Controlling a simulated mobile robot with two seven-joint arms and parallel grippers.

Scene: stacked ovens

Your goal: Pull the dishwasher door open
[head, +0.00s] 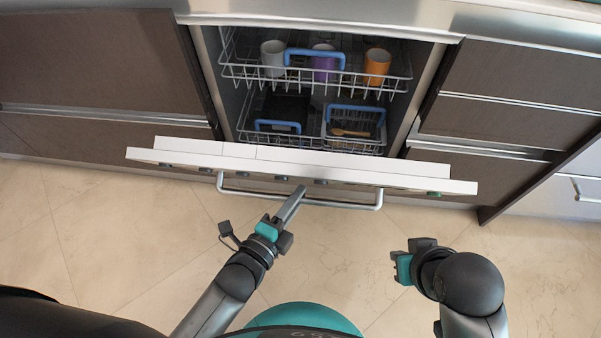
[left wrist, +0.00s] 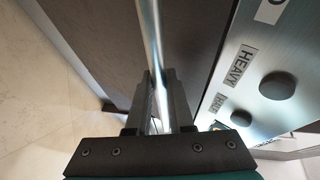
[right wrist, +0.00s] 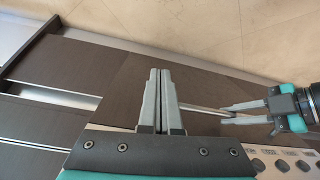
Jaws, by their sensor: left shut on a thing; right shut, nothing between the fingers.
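The dishwasher door (head: 300,168) is tilted partly open, its top edge out in front of the cabinets. Its metal handle (head: 345,205) runs along the front of the door. My left gripper (head: 297,195) is shut on the handle, left of its right end; in the left wrist view the handle bar (left wrist: 152,50) passes between the fingers (left wrist: 160,100). My right gripper (head: 398,262) is shut and empty, below and right of the handle, apart from the door. Its closed fingers (right wrist: 160,100) show in the right wrist view, where the door's knobs (right wrist: 282,165) also appear.
Inside the dishwasher are an upper rack (head: 300,78) with white, purple and orange cups, and a lower rack (head: 290,143) with blue-handled parts. Dark drawers (head: 510,122) flank it on both sides. The tiled floor (head: 130,240) in front is clear.

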